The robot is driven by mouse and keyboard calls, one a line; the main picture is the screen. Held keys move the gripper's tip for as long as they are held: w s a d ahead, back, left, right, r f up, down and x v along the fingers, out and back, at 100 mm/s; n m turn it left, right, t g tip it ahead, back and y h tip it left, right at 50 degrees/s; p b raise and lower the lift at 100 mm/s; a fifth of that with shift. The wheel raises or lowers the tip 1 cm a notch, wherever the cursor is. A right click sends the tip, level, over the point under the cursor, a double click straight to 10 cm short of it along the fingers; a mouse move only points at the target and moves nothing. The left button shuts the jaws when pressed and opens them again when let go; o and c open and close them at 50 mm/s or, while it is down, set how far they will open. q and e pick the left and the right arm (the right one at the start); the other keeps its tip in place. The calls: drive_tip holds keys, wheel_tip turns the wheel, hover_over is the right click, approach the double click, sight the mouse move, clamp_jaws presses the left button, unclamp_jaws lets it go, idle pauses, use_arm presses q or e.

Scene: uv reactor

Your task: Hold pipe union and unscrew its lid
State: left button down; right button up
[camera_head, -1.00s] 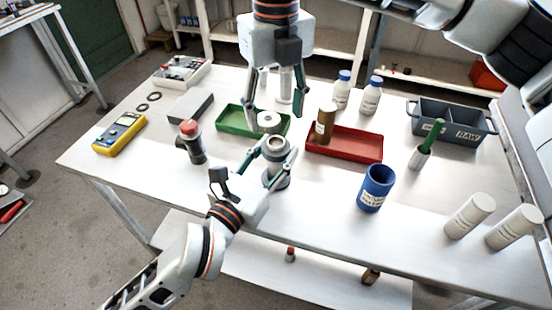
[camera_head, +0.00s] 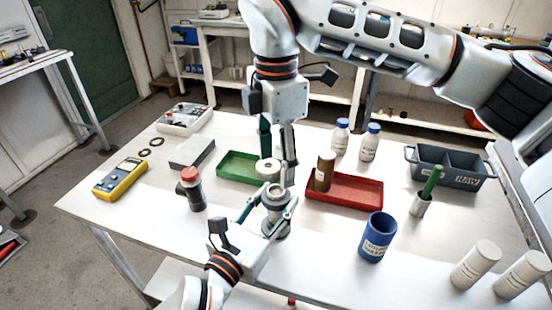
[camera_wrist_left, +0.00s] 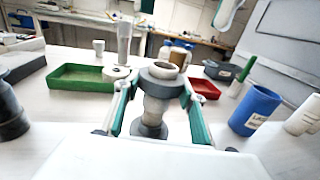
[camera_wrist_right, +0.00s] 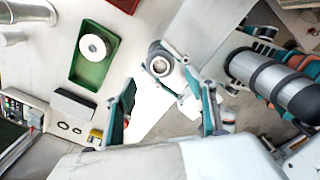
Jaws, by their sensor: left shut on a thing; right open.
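The grey pipe union (camera_head: 277,220) stands upright near the front middle of the table. A thick ring-shaped collar (camera_wrist_left: 162,72) with a round opening sits on its top. My left gripper (camera_head: 275,203) is shut on the union, one finger on each side just below the collar. The union also shows in the right wrist view (camera_wrist_right: 160,64). My right gripper (camera_head: 277,162) is open and empty, pointing down above and slightly behind the union. In its wrist view the union lies beyond and between the spread fingers, apart from them.
A green tray (camera_head: 228,172) holding a pale ring-shaped part (camera_head: 267,168) is behind the union. A red tray (camera_head: 360,197) with a brown bottle (camera_head: 324,172) is right. A blue cup (camera_head: 376,240) and a dark red-topped pipe piece (camera_head: 192,190) stand at either side.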

sight(276, 190)
drive_tip(key=m, duration=0.8)
drive_tip(key=shift+m, duration=0.3)
drive_tip(key=shift+f, duration=4)
drive_tip(key=c, duration=1.1)
drive_tip(key=o, duration=1.2)
